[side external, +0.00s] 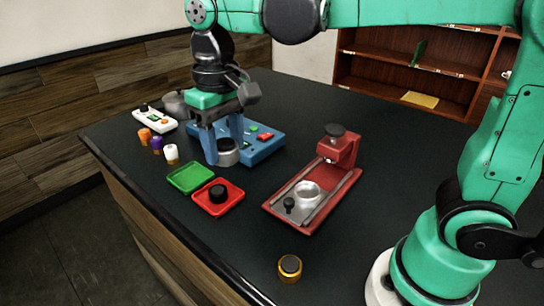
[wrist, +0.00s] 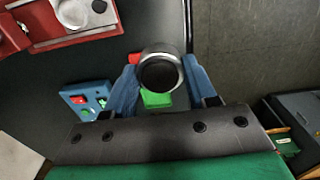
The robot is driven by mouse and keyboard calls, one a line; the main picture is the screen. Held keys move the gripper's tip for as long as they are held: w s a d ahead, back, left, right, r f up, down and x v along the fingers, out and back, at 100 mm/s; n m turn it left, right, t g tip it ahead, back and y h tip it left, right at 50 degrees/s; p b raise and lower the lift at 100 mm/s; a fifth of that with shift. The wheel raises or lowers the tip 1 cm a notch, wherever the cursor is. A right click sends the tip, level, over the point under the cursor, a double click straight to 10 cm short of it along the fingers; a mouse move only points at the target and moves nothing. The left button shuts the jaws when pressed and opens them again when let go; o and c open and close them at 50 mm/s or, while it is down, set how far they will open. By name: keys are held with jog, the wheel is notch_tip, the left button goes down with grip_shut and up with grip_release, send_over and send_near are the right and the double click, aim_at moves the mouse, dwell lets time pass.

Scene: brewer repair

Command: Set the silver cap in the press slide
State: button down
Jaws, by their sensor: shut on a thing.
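My gripper (side external: 225,148) has blue fingers and is shut on the silver cap (side external: 228,154), a short round piece with a dark centre. In the wrist view the silver cap (wrist: 149,54) sits between the two fingertips, its dark round face toward the camera. In the side view it overlaps the front of the blue panel; its exact height is hard to tell. The red press (side external: 342,150) stands to the right, apart from my gripper. Its slide (side external: 325,199) holds a shiny silver cup (side external: 308,190) and a small black knob. The press also shows at upper left in the wrist view (wrist: 50,42).
A blue panel (side external: 264,146) with buttons lies behind my gripper. A green tray (side external: 188,178) and a red tray (side external: 230,202) with a black piece lie in front. A gold-rimmed cap (side external: 290,267) stands near the front edge. Small orange, purple and white pieces stand at left.

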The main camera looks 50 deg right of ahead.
jog(key=shift+r, duration=0.55)
jog(key=shift+d+r, duration=0.15)
jog(key=s+d+f+m, duration=0.1)
jog(key=d+f+m, duration=0.2)
jog(key=d+f, duration=0.5)
jog(key=m, duration=0.3)
send_near(307, 193)
jog(key=shift+f, duration=2.2)
jog(key=shift+f, duration=0.45)
jog(key=shift+f, duration=0.3)
jog(key=shift+f, duration=0.4)
